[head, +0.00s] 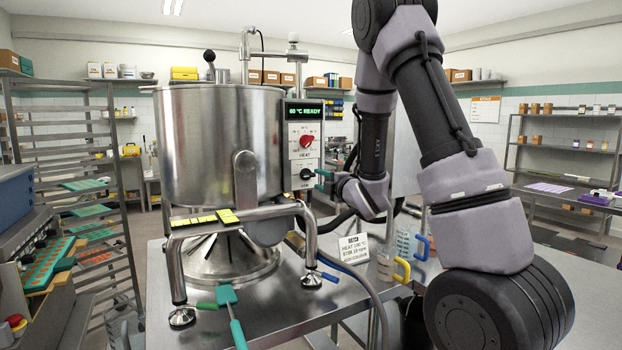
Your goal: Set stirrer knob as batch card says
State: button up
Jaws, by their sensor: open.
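The control panel (304,155) is on the right side of the steel kettle (215,145). A green display (302,111) at its top appears to read 60 °C READY. Below it is a red knob (306,141) with the label HEAT under it. A black knob (306,174) with a light pointer mark sits lower; its label is too small to read.
Clear jugs with yellow (401,270) and blue (421,247) handles stand right of the card. A grey hose (368,290) runs down in front. A teal spatula (231,305) lies in front of the kettle. A tray rack (75,200) stands left.

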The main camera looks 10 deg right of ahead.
aim_at(310, 176)
jog(key=x, duration=0.5)
jog(key=shift+w, duration=0.25)
grip_shut()
